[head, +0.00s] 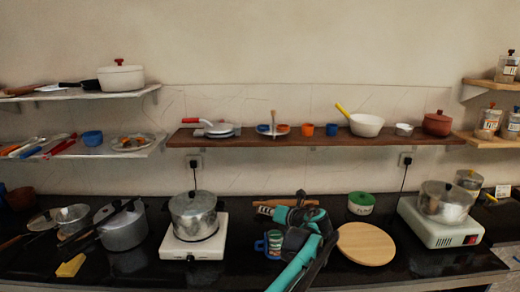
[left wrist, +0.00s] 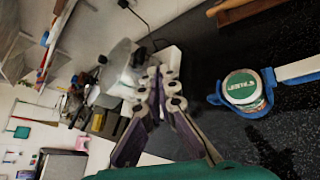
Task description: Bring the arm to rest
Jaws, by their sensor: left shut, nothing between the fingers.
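My left arm (head: 312,246) comes in from the bottom of the head view and reaches over the dark counter. My left gripper (left wrist: 163,82) shows in the left wrist view with its fingers together and nothing between them. In the head view its fingertips are hard to make out. The reddish-brown clay pot (head: 437,123) stands lidded on the right end of the wooden shelf, well apart from the gripper. A blue holder (head: 273,243) stands on the counter just left of my arm. In the left wrist view, a green-topped jar (left wrist: 243,88) sits in it. My right gripper is out of view.
A round wooden board (head: 366,244) lies right of my arm, with a green-lidded tin (head: 361,203) behind it. A pot (head: 194,215) stands on the left white hot plate (head: 178,248). Another pot (head: 445,203) stands on the right cooker (head: 432,231). A wooden rod (head: 262,203) lies behind my arm.

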